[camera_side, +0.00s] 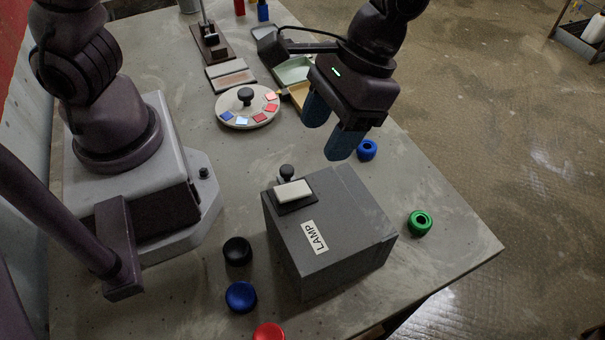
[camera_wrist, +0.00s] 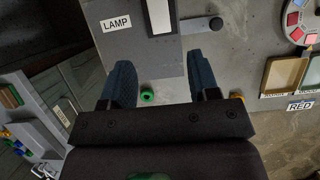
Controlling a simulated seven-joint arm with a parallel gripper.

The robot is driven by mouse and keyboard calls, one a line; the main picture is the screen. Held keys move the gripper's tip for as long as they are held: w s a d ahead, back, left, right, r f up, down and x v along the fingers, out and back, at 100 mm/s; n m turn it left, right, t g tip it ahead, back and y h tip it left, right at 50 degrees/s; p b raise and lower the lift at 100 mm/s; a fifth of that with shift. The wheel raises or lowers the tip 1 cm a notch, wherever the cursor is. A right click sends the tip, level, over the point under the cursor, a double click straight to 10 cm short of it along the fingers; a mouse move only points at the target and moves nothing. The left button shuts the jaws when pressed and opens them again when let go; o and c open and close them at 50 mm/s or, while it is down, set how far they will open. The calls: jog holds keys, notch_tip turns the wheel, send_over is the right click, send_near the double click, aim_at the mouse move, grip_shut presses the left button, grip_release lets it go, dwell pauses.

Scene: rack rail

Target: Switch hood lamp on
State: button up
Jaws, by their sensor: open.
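The grey lamp box (camera_side: 340,245) with a white LAMP label (camera_side: 314,237) stands near the table's front. On its top is a dark plate with a white rocker-like piece (camera_side: 293,190) and a black knob (camera_side: 286,172) beside it. In the wrist view the label (camera_wrist: 116,23), the white piece (camera_wrist: 161,16) and the black knob (camera_wrist: 215,24) show at the top edge. My gripper (camera_side: 330,128) has blue fingers apart, with nothing between them, above and behind the box. In the wrist view my gripper (camera_wrist: 165,85) also shows open. I cannot tell whether the lamp is lit.
A round dial (camera_side: 246,106) with coloured patches and shallow trays (camera_side: 293,70) lie behind. Black (camera_side: 237,251), blue (camera_side: 241,297) and red (camera_side: 268,332) round pieces stand left of the box. A blue ring (camera_side: 367,150) and a green ring (camera_side: 419,223) lie right.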

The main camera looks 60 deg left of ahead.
aim_at(298, 189)
jog(key=x, duration=0.9)
jog(key=shift+f, duration=0.1)
